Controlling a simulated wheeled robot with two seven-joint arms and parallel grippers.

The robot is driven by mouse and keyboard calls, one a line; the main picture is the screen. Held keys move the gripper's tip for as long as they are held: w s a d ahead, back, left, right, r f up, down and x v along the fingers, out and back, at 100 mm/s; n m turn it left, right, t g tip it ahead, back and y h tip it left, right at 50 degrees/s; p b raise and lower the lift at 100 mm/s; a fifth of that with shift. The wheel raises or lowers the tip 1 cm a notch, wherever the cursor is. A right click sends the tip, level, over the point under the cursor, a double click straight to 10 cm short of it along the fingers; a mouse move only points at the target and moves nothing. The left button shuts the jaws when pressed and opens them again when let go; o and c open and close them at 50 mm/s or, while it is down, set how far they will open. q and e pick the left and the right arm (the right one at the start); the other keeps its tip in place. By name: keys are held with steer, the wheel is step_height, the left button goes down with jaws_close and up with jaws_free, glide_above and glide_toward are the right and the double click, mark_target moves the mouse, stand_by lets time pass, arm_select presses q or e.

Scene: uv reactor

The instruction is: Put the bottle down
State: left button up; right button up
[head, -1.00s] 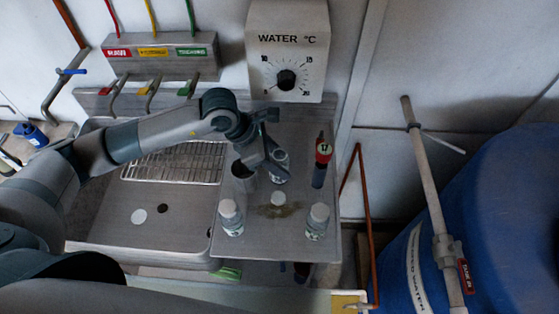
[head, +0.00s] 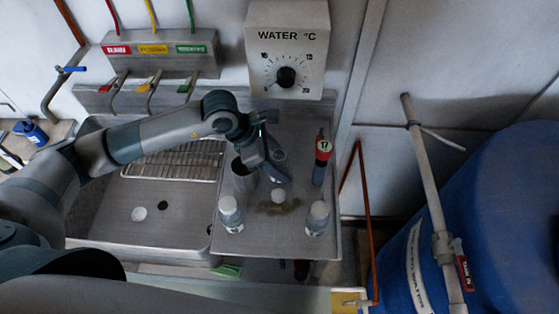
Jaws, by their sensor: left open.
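Two more white-capped bottles stand upright nearer the front, a left one (head: 231,214) and a right one (head: 317,217). My right gripper is not in view.
A metal cup (head: 244,178) stands just left of the gripper. A red-and-black tool (head: 322,158) stands at the right. The sink (head: 110,215) with a wire rack (head: 175,161) is left; a blue tank (head: 490,230) is right.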

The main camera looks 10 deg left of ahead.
arm_select(q)
steer(key=shift+r, duration=0.1)
steer(key=shift+r, duration=0.15)
steer(key=shift+b+v, duration=2.35)
steer(key=shift+v, duration=3.6)
